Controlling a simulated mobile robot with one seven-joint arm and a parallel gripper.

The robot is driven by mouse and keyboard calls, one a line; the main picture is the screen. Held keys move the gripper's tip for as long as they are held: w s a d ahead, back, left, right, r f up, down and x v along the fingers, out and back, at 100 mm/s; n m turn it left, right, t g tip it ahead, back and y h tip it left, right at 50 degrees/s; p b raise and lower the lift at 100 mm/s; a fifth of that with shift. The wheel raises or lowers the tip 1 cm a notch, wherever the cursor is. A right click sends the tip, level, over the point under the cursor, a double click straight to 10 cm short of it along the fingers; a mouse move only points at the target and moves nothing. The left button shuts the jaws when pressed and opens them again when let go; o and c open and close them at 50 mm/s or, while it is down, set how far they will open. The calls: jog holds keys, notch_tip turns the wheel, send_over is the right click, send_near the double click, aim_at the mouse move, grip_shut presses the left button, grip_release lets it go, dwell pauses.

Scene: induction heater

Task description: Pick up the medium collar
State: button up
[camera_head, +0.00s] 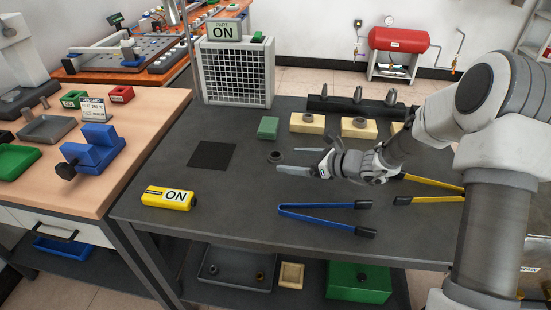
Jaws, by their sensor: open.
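A dark round collar (275,157) lies on the grey bench top, just off my gripper's fingertips. Two more dark collars sit on cream blocks behind it, one on the left block (308,117) and one on the middle block (359,122). I cannot tell from size alone which collar is the medium one. My gripper (287,161) reaches in from the right, low over the bench, with its fingers pointing left. It is open and holds nothing. The right end of the block row is hidden by my arm.
Blue-handled tongs (318,211) and yellow-handled tongs (430,190) lie near the gripper. A rack of dark cones (358,100) stands at the back.

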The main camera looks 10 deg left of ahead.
aim_at(281, 157)
jog(key=x, duration=0.4)
jog(key=shift+w+a, duration=0.15)
jog(key=shift+w, duration=0.15)
jog(key=shift+c, duration=0.3)
grip_shut()
